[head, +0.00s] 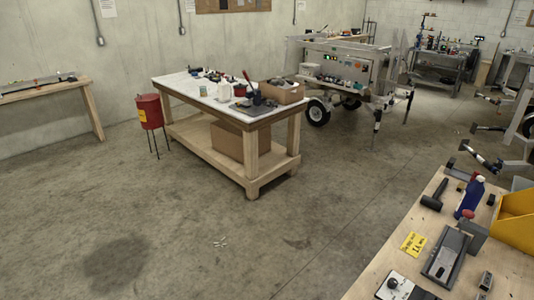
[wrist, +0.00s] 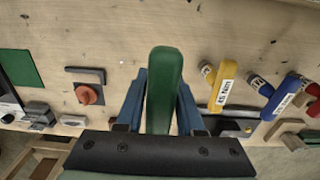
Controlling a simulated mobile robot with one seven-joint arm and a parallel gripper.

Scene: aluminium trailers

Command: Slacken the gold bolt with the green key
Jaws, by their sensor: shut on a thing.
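My gripper (wrist: 161,84) shows in the wrist view with its two blue-grey fingers on either side of a green key (wrist: 165,70). It is shut on the key, whose rounded green body points up the picture. The key's lower end is hidden by the gripper. A yellow tagged handle (wrist: 223,86) and a blue tagged handle (wrist: 281,97) are to the right, apart from the gripper. I cannot make out a gold bolt in either view. My gripper does not show in the head view.
In the wrist view, a red-orange knob (wrist: 88,95) and a green square (wrist: 20,68) are left on the wooden surface. In the head view, a workbench (head: 250,124) stands mid-room, a trailer (head: 350,68) behind it, and a cluttered bench (head: 385,262) at right. The floor between is open.

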